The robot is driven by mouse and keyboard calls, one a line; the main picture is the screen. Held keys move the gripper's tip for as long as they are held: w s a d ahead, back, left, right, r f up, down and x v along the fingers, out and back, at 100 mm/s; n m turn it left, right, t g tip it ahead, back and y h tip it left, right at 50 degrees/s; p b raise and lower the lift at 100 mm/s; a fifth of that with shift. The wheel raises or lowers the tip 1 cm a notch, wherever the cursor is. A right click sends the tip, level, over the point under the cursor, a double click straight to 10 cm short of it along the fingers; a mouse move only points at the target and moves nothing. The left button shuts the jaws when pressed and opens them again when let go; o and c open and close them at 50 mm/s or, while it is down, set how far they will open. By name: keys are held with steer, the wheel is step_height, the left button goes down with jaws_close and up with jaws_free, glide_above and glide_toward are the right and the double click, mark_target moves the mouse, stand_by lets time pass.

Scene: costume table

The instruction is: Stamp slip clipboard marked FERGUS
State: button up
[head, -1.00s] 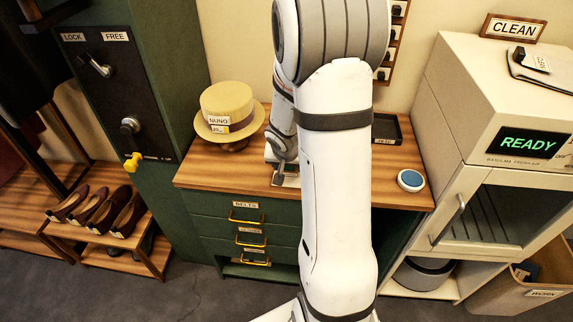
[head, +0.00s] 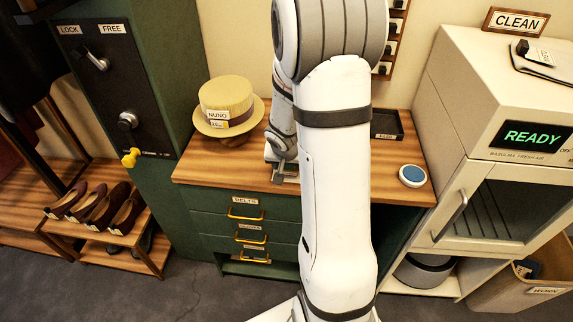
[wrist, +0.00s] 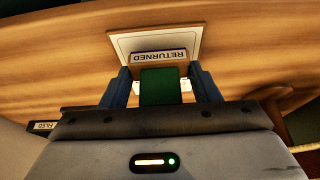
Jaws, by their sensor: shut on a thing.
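My gripper (wrist: 163,88) is shut on a stamp with a green handle (wrist: 160,86) and a block labelled RETURNED (wrist: 158,57). Just beyond the block lies a pale board with a white sheet and a brown edge (wrist: 190,38), probably the slip clipboard. The stamp covers part of it. I cannot tell whether the stamp touches the sheet, and no name FERGUS is readable. In the head view my gripper (head: 283,170) is over the wooden top, left of my arm, small and partly hidden. A round blue pad (head: 412,175) sits at the top's right end.
A straw hat (head: 228,105) labelled NUNO stands on the left of the wooden top (head: 205,170). A dark tray (head: 388,124) lies at the back right, partly behind my arm. A pale cabinet showing READY (head: 532,137) stands right. Drawers (head: 245,214) are below.

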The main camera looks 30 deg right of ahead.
steer(key=shift+f+b, duration=0.6)
steer(key=shift+b, duration=0.2)
stand_by(1.8)
steer(key=shift+r+p, duration=2.85)
steer(key=shift+r, duration=0.7)
